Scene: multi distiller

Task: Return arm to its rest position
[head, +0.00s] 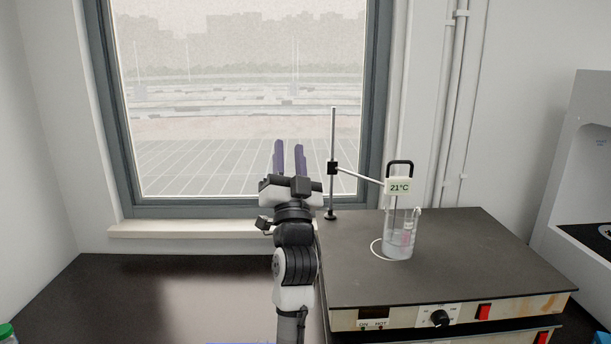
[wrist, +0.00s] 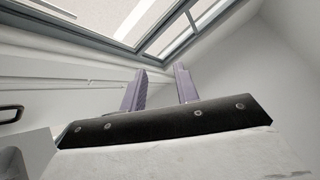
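My gripper (head: 289,158) is raised in the middle of the head view, with its two purple fingers pointing up in front of the window. The fingers stand apart with nothing between them. In the wrist view the gripper (wrist: 160,88) also shows a clear gap between its fingers, with the wall and window frame behind. My arm rises from the bottom of the head view, just left of the hot plate (head: 450,265).
A glass beaker (head: 398,240) stands on the hot plate, with a thermometer display (head: 400,187) reading 21°C above it. A thin metal stand (head: 333,130) rises close to the right of my gripper. The dark counter (head: 170,300) at left is mostly clear. A green-capped item (head: 6,332) sits bottom left.

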